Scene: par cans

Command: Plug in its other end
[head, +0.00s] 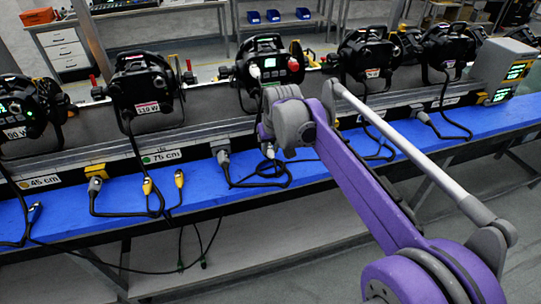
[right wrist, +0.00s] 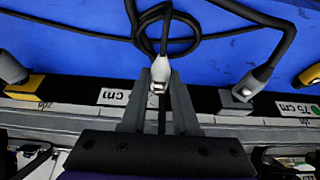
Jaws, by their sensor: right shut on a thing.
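My right gripper (right wrist: 160,90) is shut on a pale grey plug (right wrist: 160,72) at the end of a black cable. The plug also shows in the head view (head: 268,151), below my right wrist, near the rail's front edge. Its black cable (right wrist: 165,30) lies looped on the blue bench top. Another grey plug (right wrist: 252,82), also in the head view (head: 223,160), is at the rail beside the 75 cm label (head: 162,156). My purple right arm hides part of the rail in the head view. My left gripper is not in view.
Several black stage lights (head: 145,85) stand in a row behind the rail. Yellow-tipped connectors (head: 179,179) and loose cables lie on the blue bench (head: 115,200). Some cables hang over its front edge. Grey boxes with green displays (head: 505,65) stand at the right.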

